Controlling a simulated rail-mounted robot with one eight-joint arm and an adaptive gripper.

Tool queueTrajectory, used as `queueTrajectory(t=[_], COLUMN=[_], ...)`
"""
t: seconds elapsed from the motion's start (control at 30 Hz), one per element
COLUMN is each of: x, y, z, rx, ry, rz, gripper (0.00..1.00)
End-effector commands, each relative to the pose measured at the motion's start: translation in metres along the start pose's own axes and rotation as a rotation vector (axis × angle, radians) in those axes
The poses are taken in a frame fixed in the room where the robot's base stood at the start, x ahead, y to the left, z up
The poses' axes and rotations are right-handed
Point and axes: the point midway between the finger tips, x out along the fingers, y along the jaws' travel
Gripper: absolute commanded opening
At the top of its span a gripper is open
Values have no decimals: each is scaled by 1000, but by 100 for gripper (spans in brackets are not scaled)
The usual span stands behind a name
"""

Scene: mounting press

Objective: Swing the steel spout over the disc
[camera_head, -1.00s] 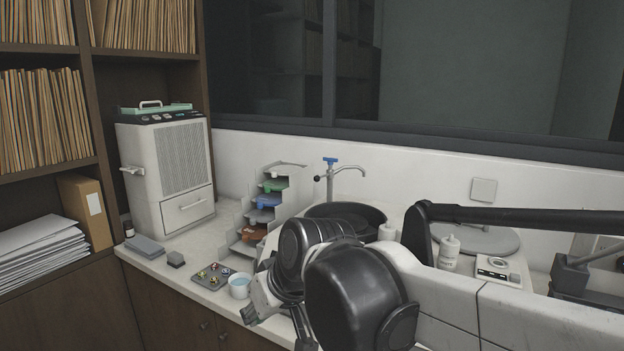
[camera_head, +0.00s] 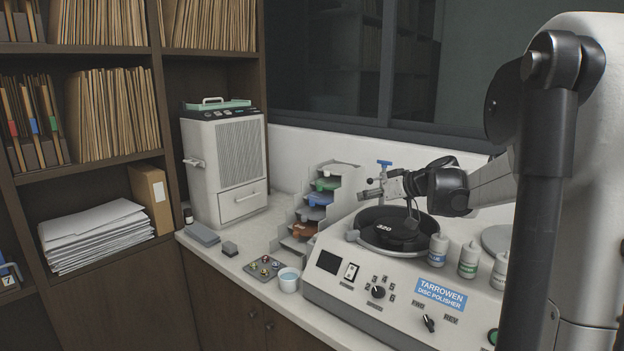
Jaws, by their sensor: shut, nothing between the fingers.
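The disc polisher has a black disc (camera_head: 384,226) marked 320, set in a round basin. Behind the basin, the steel spout's post shows a blue tap handle (camera_head: 384,163) on top and a dark side knob to its left. My gripper (camera_head: 366,191) points left across the back of the basin, close to the post and knob. It is shut with nothing in it. I cannot tell whether it touches the post. My gripper and wrist hide most of the spout arm, so its direction is unclear. A thin dark curved piece hangs below my wrist over the disc's right part.
Several labelled bottles (camera_head: 468,260) stand right of the basin. The polisher's panel (camera_head: 400,295) with knobs is in front. A white cup (camera_head: 289,280), a tray of small coloured pieces (camera_head: 265,267) and a stepped rack (camera_head: 313,210) stand left. My arm fills the right side.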

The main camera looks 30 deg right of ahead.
Motion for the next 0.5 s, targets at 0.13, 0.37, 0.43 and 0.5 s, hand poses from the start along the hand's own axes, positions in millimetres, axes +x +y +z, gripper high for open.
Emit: queueTrajectory(t=[0.13, 0.37, 0.43, 0.5], x=[-16, -42, -48, -52], y=[74, 153, 167, 176], z=[-7, -5, -3, -2], rx=[-39, -101, -114, -123], ry=[103, 224, 247, 263], rz=[26, 68, 78, 85], gripper=[0, 0, 0, 0])
